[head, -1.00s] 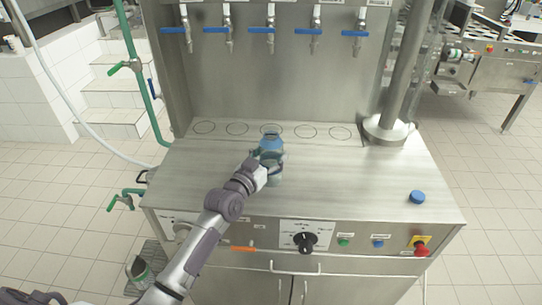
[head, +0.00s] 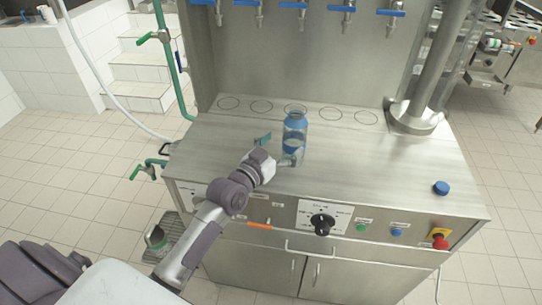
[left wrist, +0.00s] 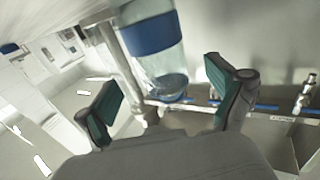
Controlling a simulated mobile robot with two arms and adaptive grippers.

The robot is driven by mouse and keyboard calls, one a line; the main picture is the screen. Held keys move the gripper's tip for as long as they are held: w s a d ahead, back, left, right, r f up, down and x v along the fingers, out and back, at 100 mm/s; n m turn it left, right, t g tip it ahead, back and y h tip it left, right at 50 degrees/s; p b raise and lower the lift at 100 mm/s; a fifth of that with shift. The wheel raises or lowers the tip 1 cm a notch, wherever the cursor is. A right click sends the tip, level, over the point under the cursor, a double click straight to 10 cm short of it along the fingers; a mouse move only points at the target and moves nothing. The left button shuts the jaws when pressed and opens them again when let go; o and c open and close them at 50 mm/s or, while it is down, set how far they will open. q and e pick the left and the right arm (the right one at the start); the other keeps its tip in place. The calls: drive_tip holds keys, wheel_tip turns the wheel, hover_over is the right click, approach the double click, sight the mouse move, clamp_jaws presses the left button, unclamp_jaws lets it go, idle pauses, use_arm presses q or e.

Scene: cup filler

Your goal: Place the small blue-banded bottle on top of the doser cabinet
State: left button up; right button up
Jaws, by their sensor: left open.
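The clear bottle with a blue band (head: 295,124) stands upright on the steel top of the doser cabinet (head: 375,165), just in front of the row of marked circles. My left gripper (head: 276,149) is open at the bottle's left and near side, its fingers apart and nothing held. In the left wrist view the bottle (left wrist: 152,38) lies beyond the open fingers (left wrist: 165,88). My right gripper is in neither view.
A row of blue-handled taps (head: 301,14) hangs above the back. A steel column (head: 436,70) stands at the right. A blue cap (head: 441,188) lies near the right front edge. A black knob (head: 322,224) and a red button (head: 440,242) are on the front panel.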

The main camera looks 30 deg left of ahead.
use_arm(q)
drive_tip(key=s+a, duration=0.1)
drive_tip(key=s, duration=0.5)
drive_tip(key=shift+b, duration=0.45)
drive_tip(key=shift+a, duration=0.1)
drive_tip(key=s+d+f+g, duration=0.5)
drive_tip(key=s+f+g, duration=0.2)
drive_tip(key=s+f, duration=0.4)
drive_tip(key=s+f+g+y, duration=0.2)
drive_tip(key=s+f+g, duration=0.15)
drive_tip(key=s, duration=0.45)
drive_tip(key=s+f+g+y, duration=0.15)
drive_tip(key=s+g, duration=0.25)
drive_tip(key=s, duration=0.4)
wheel_tip(320, 180, down, 29)
drive_tip(key=s+a+g, duration=0.1)
drive_tip(key=s, duration=0.2)
drive_tip(key=s+a+f+g, duration=0.1)
drive_tip(key=s+a+f, duration=0.1)
drive_tip(key=s+f, duration=1.1)
drive_tip(key=shift+s+a+f, duration=0.35)
drive_tip(key=shift+s+a, duration=0.05)
drive_tip(key=shift+s, duration=0.8)
